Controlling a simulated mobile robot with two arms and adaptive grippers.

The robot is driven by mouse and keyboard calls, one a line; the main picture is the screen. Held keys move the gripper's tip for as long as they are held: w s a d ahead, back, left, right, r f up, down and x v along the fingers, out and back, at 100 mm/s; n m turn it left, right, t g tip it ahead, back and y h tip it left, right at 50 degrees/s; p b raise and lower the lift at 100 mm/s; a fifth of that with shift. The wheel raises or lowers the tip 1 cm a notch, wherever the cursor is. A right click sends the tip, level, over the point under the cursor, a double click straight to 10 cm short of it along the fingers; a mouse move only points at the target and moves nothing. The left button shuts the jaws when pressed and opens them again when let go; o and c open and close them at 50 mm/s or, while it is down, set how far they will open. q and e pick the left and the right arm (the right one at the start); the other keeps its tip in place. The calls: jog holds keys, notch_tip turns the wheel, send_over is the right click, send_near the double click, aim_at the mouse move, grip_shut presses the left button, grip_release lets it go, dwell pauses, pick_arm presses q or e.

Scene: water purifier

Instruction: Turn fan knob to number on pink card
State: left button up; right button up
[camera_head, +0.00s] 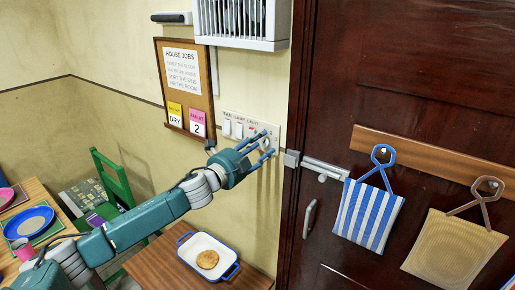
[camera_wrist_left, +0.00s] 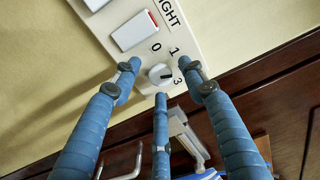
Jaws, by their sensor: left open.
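The pink card (camera_head: 197,122) on the cork board shows the number 2. The white switch panel (camera_head: 228,117) is on the wall beside the door frame. In the left wrist view, the round white knob (camera_wrist_left: 160,74) sits on this panel, with 0, 1 and 3 printed around it. A dark mark shows on the knob's right side; its exact reading is unclear. My left gripper (camera_head: 264,146) is open at the panel's right end. In the left wrist view its three blue fingers (camera_wrist_left: 160,76) are spread around the knob, apparently not gripping it. My right gripper is out of view.
A wooden door (camera_head: 420,80) with a metal latch (camera_head: 325,170) is close to the right of my gripper. A striped bag (camera_head: 367,213) hangs on it. A white tray (camera_head: 208,245) with a round brown item stands on a small table below. A white fan unit (camera_head: 242,20) is above.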

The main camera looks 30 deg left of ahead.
pick_arm(q)
jog(key=shift+s+a+f, duration=0.1)
jog(key=shift+s, duration=0.45)
jog(key=s+a, duration=0.1)
jog(key=s, duration=0.9)
jog(key=shift+s+a, duration=0.25)
jog(key=shift+s, duration=0.15)
